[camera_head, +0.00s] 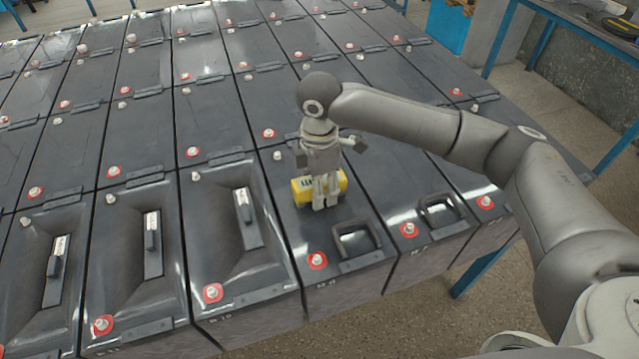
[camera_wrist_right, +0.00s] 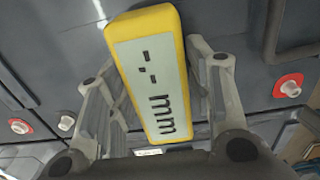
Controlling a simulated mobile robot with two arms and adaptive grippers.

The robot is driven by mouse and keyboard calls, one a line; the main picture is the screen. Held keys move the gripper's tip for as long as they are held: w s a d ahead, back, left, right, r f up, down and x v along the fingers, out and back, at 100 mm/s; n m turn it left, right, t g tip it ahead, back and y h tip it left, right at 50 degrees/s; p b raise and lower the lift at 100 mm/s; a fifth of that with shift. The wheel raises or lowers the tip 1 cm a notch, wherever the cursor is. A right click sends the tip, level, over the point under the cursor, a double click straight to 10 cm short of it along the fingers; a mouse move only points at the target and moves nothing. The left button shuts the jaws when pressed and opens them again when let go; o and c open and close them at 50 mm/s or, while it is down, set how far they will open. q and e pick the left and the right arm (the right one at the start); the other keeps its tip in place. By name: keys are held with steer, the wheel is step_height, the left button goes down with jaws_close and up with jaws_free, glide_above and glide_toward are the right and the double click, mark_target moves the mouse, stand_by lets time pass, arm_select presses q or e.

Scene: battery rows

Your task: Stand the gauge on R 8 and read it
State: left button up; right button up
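The yellow gauge (camera_head: 301,191) is in my right gripper (camera_head: 325,205), above the lid of a dark front-row battery cell (camera_head: 300,237). In the right wrist view the gauge (camera_wrist_right: 153,70) lies between the two fingers (camera_wrist_right: 160,85), which appear shut on its sides. Its pale display faces the camera and shows dashes and "mm", with no number. I cannot tell whether the gauge touches the lid. The label on this cell's front edge is too small to read surely. My left gripper is not in view.
Rows of dark cells with red-ringed (camera_head: 317,260) and white posts fill the bench. Raised black handles (camera_head: 358,240) stand on the nearest lids. Front-left cells have sunken lids with upright dark bars (camera_head: 152,240). A blue-framed table (camera_head: 499,38) stands right, with open floor between.

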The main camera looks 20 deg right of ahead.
steer(key=shift+o, duration=0.3)
steer(key=shift+r, duration=0.15)
step_height(320, 180, up, 12)
steer(key=b, duration=0.2)
stand_by(0.5)
